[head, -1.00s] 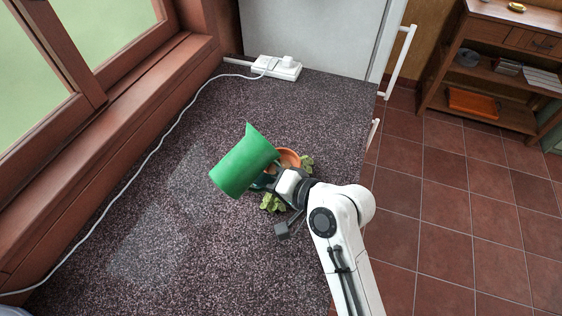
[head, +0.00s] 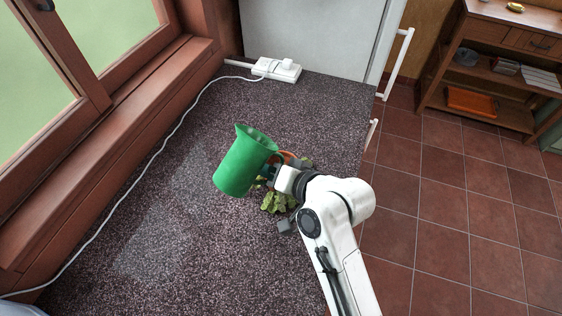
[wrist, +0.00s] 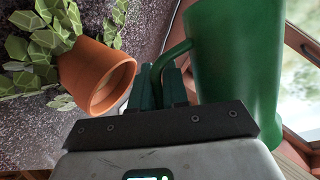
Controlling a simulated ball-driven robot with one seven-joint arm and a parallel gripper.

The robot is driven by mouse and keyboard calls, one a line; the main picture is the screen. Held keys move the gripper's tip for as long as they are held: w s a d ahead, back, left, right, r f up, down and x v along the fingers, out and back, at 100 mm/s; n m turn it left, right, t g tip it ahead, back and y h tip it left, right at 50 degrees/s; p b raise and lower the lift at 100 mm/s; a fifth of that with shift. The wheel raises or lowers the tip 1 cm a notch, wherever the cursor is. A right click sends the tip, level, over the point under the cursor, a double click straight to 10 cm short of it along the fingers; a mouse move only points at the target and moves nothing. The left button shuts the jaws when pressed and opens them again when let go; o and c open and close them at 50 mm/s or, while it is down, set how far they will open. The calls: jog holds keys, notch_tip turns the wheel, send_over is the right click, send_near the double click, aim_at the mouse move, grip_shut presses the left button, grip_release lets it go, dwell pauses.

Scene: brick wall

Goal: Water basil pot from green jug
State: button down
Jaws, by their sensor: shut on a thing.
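The green jug (head: 240,168) is held above the counter, its mouth toward the upper right of the head view. My gripper (wrist: 160,86) is shut on the jug's handle (wrist: 176,52). The jug body (wrist: 236,75) fills the right of the wrist view; its inside is hidden there. The terracotta basil pot (wrist: 88,68) is left of my fingers, its rim toward the lower right, with green leaves (wrist: 45,42) behind and left of it. In the head view, leaves (head: 275,203) show below my wrist; the pot is mostly hidden behind the jug and my wrist.
The speckled dark counter (head: 190,240) is clear on the left and in front. A white power strip (head: 276,69) with a cable lies at the back. A window (head: 70,80) borders the left side; tiled floor (head: 440,220) lies beyond the right edge.

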aim_at(263, 162)
jog(key=shift+w+d+r+n+t+h, duration=0.1)
jog(key=shift+w+d+n+t+h, duration=0.05)
jog(key=shift+n+t+h, duration=0.2)
dwell(1.8)
jog(key=shift+s+a+f+n+t+h+b, duration=0.15)
jog(key=shift+a+f+n+t+h+b, duration=0.1)
jog(key=shift+n+t+h+b, duration=0.4)
jog(key=shift+s+a+f+n+t+h+b, duration=0.25)
jog(key=shift+n+t+h+b, duration=0.15)
jog(key=shift+n+h+b, duration=0.4)
jog(key=shift+s+a+f+n+t+h+b, duration=0.2)
jog(key=shift+n+t+h+b, duration=0.3)
jog(key=shift+n, duration=0.4)
jog(key=shift+w+r, duration=0.1)
notch_tip(263, 162, up, 4)
jog(key=p, duration=0.3)
jog(key=shift+p, duration=0.35)
jog(key=shift+r, duration=0.9)
